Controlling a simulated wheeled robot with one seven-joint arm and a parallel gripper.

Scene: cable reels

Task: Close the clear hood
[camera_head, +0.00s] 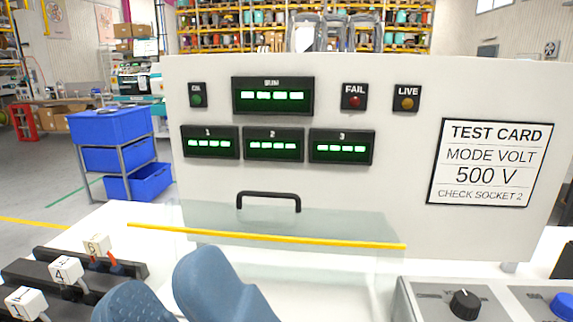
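The clear hood (330,226) is a see-through, slightly green panel in front of the white test panel. A yellow strip (330,241) runs along its near edge. A black bar handle (268,196) shows at its far side, against the white panel. Clear material also shows below the yellow strip. The hood's exact tilt and hinge are hard to tell. Blue-grey rounded shapes, which may be my own arm, cover the lower middle and hide part of the hood's base. I cannot make out my gripper's fingers in this view.
The white test panel (400,215) carries green displays, lamps and a test card (491,163). Black blocks with numbered white tags (66,270) lie at lower left. A grey control box with a black knob (465,303) stands at lower right. Blue bins (110,127) are behind left.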

